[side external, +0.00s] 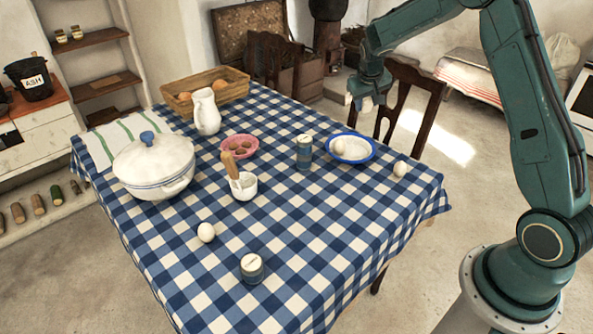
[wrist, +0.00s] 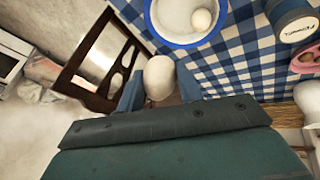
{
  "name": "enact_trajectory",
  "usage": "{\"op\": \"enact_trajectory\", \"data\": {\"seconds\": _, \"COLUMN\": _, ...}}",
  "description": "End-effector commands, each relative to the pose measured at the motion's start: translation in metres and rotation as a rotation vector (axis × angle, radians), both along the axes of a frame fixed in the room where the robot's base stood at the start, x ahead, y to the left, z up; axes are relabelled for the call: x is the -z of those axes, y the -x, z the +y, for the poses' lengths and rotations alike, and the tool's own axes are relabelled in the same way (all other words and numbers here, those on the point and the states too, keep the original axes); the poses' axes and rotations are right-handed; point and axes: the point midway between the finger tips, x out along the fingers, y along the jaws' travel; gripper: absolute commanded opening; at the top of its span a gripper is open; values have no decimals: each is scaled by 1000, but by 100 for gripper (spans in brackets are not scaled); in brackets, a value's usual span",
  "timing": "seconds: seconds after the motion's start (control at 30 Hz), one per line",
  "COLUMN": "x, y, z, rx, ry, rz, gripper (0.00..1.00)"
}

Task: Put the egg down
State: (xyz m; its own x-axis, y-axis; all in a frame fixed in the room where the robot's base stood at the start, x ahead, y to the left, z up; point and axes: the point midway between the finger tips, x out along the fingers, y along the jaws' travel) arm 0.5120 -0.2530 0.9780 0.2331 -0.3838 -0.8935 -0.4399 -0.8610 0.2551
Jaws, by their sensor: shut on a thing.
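My gripper (side external: 367,98) is shut on a white egg (wrist: 159,77), held between its two fingers in the wrist view. In the side view the gripper is raised above the table's far right edge, beside a dark wooden chair; the egg there is small and partly hidden by the fingers. Other white eggs are in view: one lies in the blue-rimmed white bowl (side external: 368,157), one (side external: 400,169) lies on the cloth to the right of that bowl, and one (side external: 206,232) lies near the front left. The bowl and its egg (wrist: 200,20) also show in the wrist view.
A blue canister (side external: 304,152) stands left of the bowl, another (side external: 252,268) near the front. A pink bowl (side external: 240,147), mortar (side external: 244,187), white pitcher (side external: 207,112), lidded tureen (side external: 153,165) and basket (side external: 205,91) occupy the left and back. The checked cloth (side external: 330,225) is clear at front right.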

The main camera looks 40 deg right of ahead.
Motion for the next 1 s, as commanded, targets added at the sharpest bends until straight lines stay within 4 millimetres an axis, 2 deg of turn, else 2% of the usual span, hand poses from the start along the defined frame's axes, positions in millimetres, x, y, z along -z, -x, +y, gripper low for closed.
{"op": "enact_trajectory", "data": {"seconds": 0.4, "x": 81, "y": 1, "z": 0, "rx": -1, "ry": -1, "rz": 3, "gripper": 25}}
{"op": "enact_trajectory", "data": {"seconds": 0.6, "x": 113, "y": 0, "z": 0, "rx": -2, "ry": 0, "rz": 2, "gripper": 25}}
{"op": "enact_trajectory", "data": {"seconds": 0.73, "x": 124, "y": 0, "z": 0, "rx": -1, "ry": 1, "rz": 0, "gripper": 25}}
{"op": "enact_trajectory", "data": {"seconds": 1.0, "x": 128, "y": 0, "z": 0, "rx": -2, "ry": 0, "rz": -1, "gripper": 25}}
